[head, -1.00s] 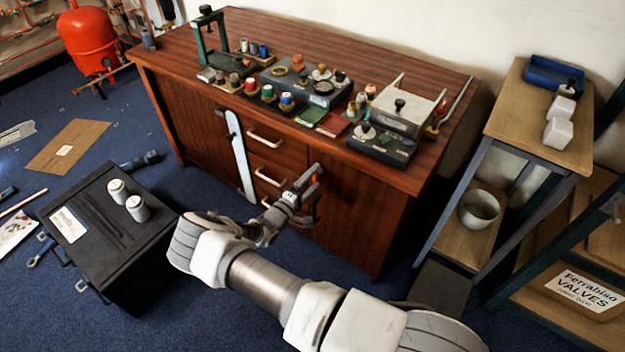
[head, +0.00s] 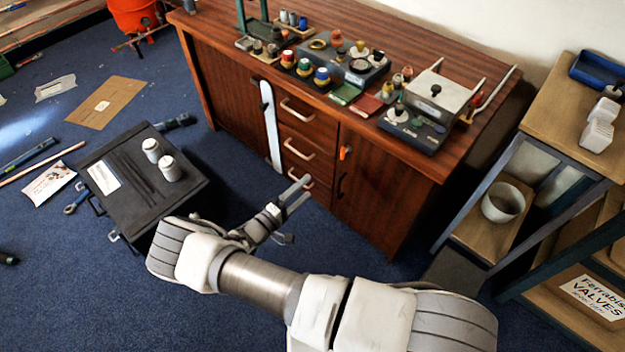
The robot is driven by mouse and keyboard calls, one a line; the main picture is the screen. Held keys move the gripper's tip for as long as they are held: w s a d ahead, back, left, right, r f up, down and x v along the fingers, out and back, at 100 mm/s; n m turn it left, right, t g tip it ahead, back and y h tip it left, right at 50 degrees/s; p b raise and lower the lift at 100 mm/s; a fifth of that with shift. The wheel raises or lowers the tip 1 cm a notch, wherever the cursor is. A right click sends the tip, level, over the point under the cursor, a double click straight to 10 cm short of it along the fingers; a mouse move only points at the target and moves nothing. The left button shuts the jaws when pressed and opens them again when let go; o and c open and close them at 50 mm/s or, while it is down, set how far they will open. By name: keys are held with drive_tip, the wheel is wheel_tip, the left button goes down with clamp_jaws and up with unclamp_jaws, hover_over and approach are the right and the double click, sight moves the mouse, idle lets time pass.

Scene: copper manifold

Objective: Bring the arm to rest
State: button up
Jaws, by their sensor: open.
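My gripper (head: 297,193) is in the head view, in front of the wooden cabinet (head: 377,195), near the lowest drawer handle. Its two fingers are apart and nothing shows between them. I cannot tell whether a fingertip touches the drawer front. My arm (head: 262,284) reaches in from the lower right, bent, above the blue carpet.
The cabinet top carries several small items and a grey device (head: 434,100). A shelf unit (head: 545,110) with a white bowl (head: 502,202) stands at right.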

drive_tip(key=shift+s+a, duration=0.15)
drive_tip(key=shift+r, duration=0.1)
idle(0.4)
drive_tip(key=s+d+r+m+g+y, duration=0.2)
drive_tip(key=d+r+m+g, duration=0.15)
drive_tip(key=r, duration=0.55)
drive_tip(key=s+d+r+m+g+y, duration=0.2)
drive_tip(key=d+r+g, duration=0.25)
drive_tip(key=r, duration=0.55)
drive_tip(key=s+d+r+m+g+y, duration=0.25)
drive_tip(key=r+g, duration=0.25)
drive_tip(key=r, duration=0.4)
drive_tip(key=s+d+r+t+y, duration=0.2)
drive_tip(key=s+r+t+y, duration=0.1)
drive_tip(key=s+r, duration=0.5)
drive_tip(key=s+d+r+t+y, duration=0.2)
drive_tip(key=s+r+t+y, duration=0.1)
drive_tip(key=s+r, duration=0.5)
wheel_tip(320, 180, up, 17)
drive_tip(key=p, duration=1.6)
drive_tip(key=shift+s+f+m+p, duration=0.2)
drive_tip(key=shift+m+p, duration=0.1)
drive_tip(key=shift+m, duration=0.1)
